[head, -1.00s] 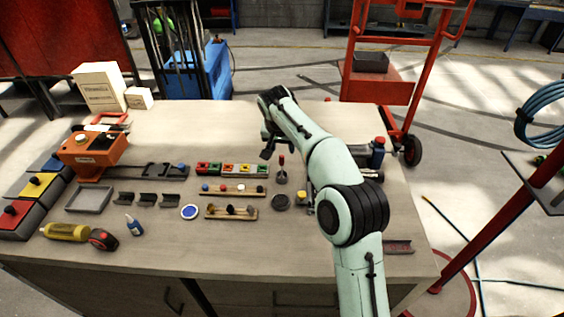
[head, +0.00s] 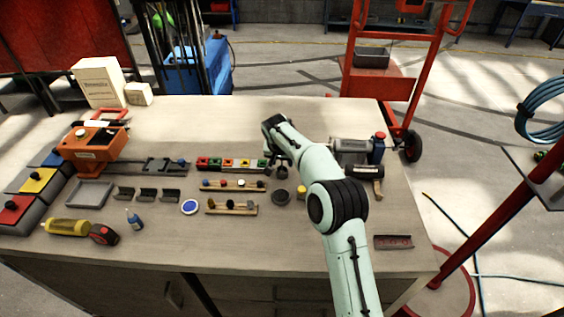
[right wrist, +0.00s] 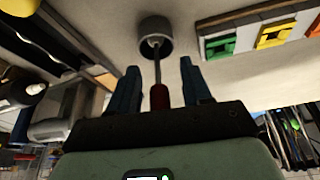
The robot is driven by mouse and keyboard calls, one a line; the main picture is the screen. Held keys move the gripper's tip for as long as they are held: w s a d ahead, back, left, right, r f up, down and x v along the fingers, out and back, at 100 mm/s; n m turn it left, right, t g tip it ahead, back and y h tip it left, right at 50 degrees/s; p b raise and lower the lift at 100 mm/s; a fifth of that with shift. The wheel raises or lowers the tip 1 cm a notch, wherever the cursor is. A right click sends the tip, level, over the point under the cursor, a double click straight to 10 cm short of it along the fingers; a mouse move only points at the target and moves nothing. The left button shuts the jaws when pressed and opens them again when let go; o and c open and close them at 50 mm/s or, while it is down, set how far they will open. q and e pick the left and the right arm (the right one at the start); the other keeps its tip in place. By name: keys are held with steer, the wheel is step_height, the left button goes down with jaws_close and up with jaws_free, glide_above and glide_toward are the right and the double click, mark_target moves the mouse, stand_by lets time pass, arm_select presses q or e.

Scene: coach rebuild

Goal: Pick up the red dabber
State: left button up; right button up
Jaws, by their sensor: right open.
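The red dabber (right wrist: 159,97) shows in the right wrist view as a red handle on a thin grey stem. Its far end sits in a round grey cup (right wrist: 155,38). My right gripper (right wrist: 160,84) is open, with one blue finger on each side of the dabber and a gap beside each. The fingers do not close on it. In the head view my right gripper (head: 276,163) is over the dabber's place by the coloured blocks and hides its red handle. My left gripper is not in view.
A row of coloured blocks (head: 231,164) stands just left of the gripper. Racks of small knobs (head: 230,208), a dark puck (head: 280,196) and a yellow-topped piece (head: 301,193) lie nearer. A grey cylinder (head: 350,146) and a hammer (head: 364,171) lie to the right.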

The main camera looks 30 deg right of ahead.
jaws_close()
steer(key=shift+r, duration=0.15)
